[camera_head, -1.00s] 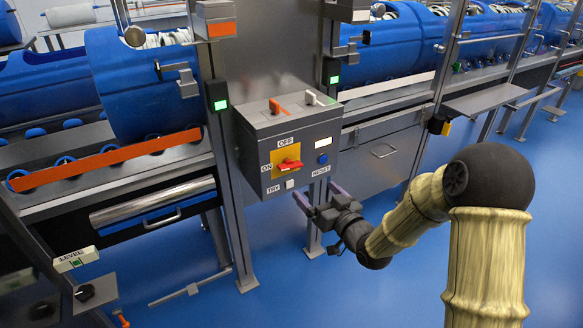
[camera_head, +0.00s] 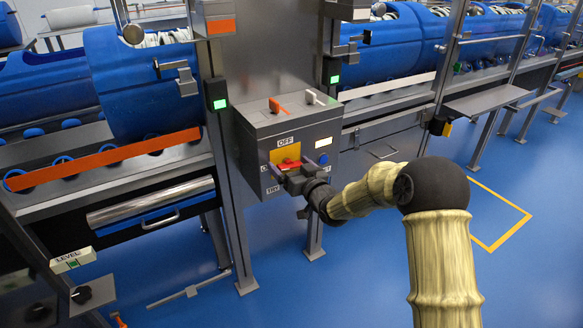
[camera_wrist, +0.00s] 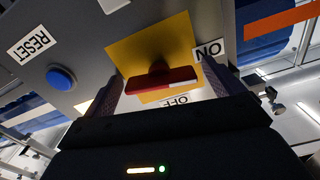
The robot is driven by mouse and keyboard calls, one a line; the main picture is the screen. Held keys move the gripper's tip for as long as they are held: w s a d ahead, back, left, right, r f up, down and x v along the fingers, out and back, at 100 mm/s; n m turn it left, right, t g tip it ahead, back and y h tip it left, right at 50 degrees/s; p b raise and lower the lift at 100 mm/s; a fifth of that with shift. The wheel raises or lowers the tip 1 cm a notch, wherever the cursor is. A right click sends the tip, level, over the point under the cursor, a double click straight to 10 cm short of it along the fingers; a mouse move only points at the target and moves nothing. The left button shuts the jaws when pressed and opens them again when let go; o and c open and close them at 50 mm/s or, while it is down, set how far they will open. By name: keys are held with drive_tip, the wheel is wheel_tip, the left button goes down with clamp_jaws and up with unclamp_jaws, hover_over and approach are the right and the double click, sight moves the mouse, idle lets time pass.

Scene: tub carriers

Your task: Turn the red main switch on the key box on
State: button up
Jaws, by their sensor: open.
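The red main switch (camera_wrist: 160,80) is a bar handle on a yellow plate (camera_wrist: 150,40) on the front of the grey key box (camera_head: 262,140). In the wrist view it lies crosswise, its pale-marked end pointing right, close to the ON label (camera_wrist: 209,50). The OFF label (camera_wrist: 175,101) shows below it, partly hidden by my gripper. My gripper (camera_wrist: 161,73) is open, with one finger near each end of the bar; I cannot tell whether they touch it. In the head view, my gripper (camera_head: 294,174) covers most of the switch and the ON label.
The blue RESET button (camera_wrist: 61,78) sits beside the yellow plate. An orange lever (camera_head: 276,106) and a white lever (camera_head: 313,97) stand on the box top. Blue tubs (camera_head: 145,80) line the back. The blue floor (camera_head: 370,290) in front is clear.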

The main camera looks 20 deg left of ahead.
drive_tip(key=c, duration=1)
drive_tip(key=shift+f+n+b, duration=0.1)
drive_tip(key=shift+n+b, duration=0.4)
drive_tip(key=shift+b, duration=0.05)
drive_tip(key=shift+o, duration=0.2)
drive_tip(key=shift+n, duration=0.5)
drive_tip(key=o, duration=1)
drive_tip(key=shift+c, duration=0.2)
drive_tip(key=shift+s, duration=0.1)
